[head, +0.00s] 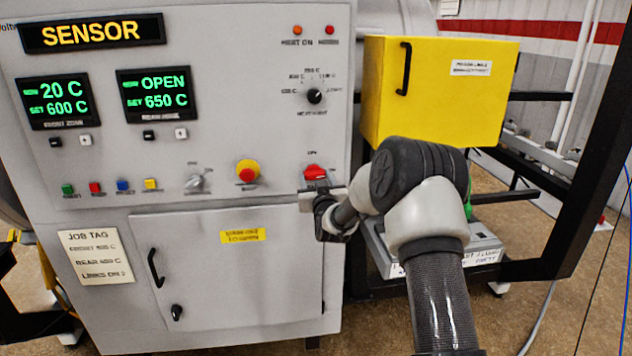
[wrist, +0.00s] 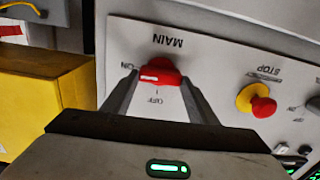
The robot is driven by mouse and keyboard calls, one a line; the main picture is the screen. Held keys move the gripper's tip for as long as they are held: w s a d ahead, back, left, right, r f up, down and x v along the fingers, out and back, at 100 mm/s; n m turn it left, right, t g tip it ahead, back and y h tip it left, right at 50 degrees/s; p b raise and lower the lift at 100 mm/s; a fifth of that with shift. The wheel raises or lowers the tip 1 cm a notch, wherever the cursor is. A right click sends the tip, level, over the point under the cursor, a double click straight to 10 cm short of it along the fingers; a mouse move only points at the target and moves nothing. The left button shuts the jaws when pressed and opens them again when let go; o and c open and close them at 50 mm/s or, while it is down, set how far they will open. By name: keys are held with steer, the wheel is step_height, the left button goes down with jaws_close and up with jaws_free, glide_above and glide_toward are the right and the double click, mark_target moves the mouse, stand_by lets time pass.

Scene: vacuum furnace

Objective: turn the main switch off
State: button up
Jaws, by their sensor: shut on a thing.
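The main switch is a red rotary knob (wrist: 163,72) on the grey front panel, seen upside down in the wrist view under the word MAIN. Its white mark (wrist: 148,78) is at the left end, toward the ON label; the OFF label (wrist: 154,100) is below it in that picture. In the head view the main switch (head: 316,171) is at the panel's lower right, partly hidden by my gripper (head: 312,190). In the wrist view my gripper (wrist: 159,78) has one finger on each side of the red knob and is shut on it.
A yellow and red stop button (head: 247,171) sits left of the switch in the head view; it also shows in the wrist view (wrist: 256,100). A yellow box (head: 440,105) stands to the right, close to my arm. A cabinet door (head: 230,270) is below the panel.

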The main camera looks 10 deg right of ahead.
steer(key=n+b, duration=0.1)
steer(key=b, duration=0.1)
steer(key=n+b, duration=0.1)
steer(key=b, duration=0.1)
steer(key=shift+a+f+n+b, duration=0.15)
steer(key=shift+f+n+b, duration=0.15)
steer(key=shift+n+b, duration=0.1)
steer(key=n+b, duration=0.5)
steer(key=b, duration=0.2)
steer(key=shift+a+b, duration=0.1)
steer(key=shift+b, duration=0.2)
steer(key=n+b, duration=0.5)
steer(key=b, duration=0.1)
steer(key=shift+f+n, duration=0.1)
steer(key=shift+n, duration=0.3)
steer(key=n+b, duration=0.3)
steer(key=b, duration=0.1)
steer(key=shift+n, duration=0.3)
steer(key=shift+r, duration=0.2)
steer(key=o, duration=1)
steer(key=shift+o, duration=0.2)
steer(key=s+p, duration=0.1)
steer(key=s, duration=1.6)
steer(key=shift+s, duration=0.25)
